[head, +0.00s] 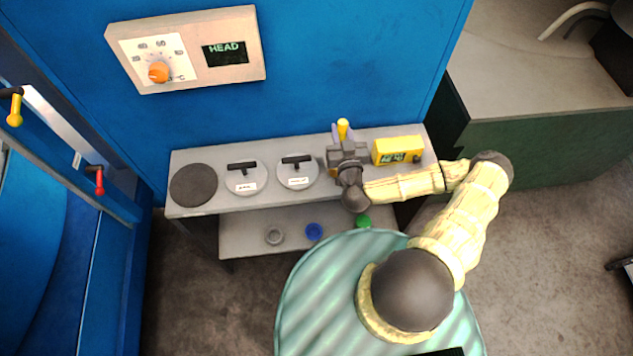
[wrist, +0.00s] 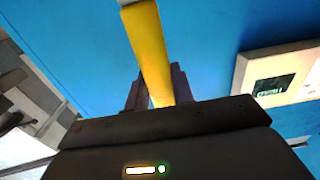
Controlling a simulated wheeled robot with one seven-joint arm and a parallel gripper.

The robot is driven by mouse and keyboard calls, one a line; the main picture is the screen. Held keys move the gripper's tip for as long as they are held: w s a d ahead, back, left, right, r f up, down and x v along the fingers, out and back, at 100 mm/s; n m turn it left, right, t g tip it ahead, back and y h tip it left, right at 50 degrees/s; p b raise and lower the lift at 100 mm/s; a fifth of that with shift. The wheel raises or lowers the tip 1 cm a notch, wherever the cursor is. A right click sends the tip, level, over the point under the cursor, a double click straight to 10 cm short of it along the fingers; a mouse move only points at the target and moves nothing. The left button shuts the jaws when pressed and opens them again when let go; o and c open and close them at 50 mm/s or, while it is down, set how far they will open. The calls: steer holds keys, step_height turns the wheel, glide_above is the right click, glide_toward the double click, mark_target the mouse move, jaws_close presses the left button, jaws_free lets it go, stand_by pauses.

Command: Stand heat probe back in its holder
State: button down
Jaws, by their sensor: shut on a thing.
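The heat probe has a yellow handle (head: 343,127) that shows just beyond my gripper (head: 341,134) in the head view. In the wrist view the yellow handle (wrist: 150,55) rises between the two dark fingers of my gripper (wrist: 158,90), which is shut on it. The lower part of the probe is hidden by the gripper. The holder cannot be made out; my gripper and wrist cover that part of the shelf. A yellow meter box (head: 398,149) with a small display sits on the shelf just right of my gripper.
The grey shelf (head: 215,160) holds a dark round plate (head: 193,185) and two handled discs, one (head: 245,178) beside the other (head: 297,172). A lower shelf (head: 245,235) carries small grey, blue and green round items. A blue panel with a control box (head: 187,50) stands behind.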

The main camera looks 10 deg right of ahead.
steer(key=shift+w+f+n+y+b, duration=0.15)
steer(key=shift+f+b, duration=0.3)
steer(key=shift+f, duration=0.15)
steer(key=shift+w+f+n+y+b, duration=0.15)
steer(key=shift+f+b, duration=0.25)
steer(key=shift+f, duration=0.15)
steer(key=shift+w+f+n+y+b, duration=0.15)
steer(key=shift+w+f+y+b, duration=0.1)
steer(key=shift+f+b, duration=0.35)
steer(key=shift+w+f+n+y+b, duration=0.1)
steer(key=shift+w+f+y+b, duration=0.2)
steer(key=shift+f+b, duration=0.2)
steer(key=shift+w+f+n+y+b, duration=0.15)
steer(key=shift+w+f+y+b, duration=0.1)
steer(key=shift+f+b, duration=0.35)
steer(key=shift+r, duration=0.1)
step_height(320, 180, down, 6)
steer(key=b, duration=0.5)
stand_by(2.0)
steer(key=c, duration=1.1)
jaws_free()
steer(key=shift+s, duration=0.1)
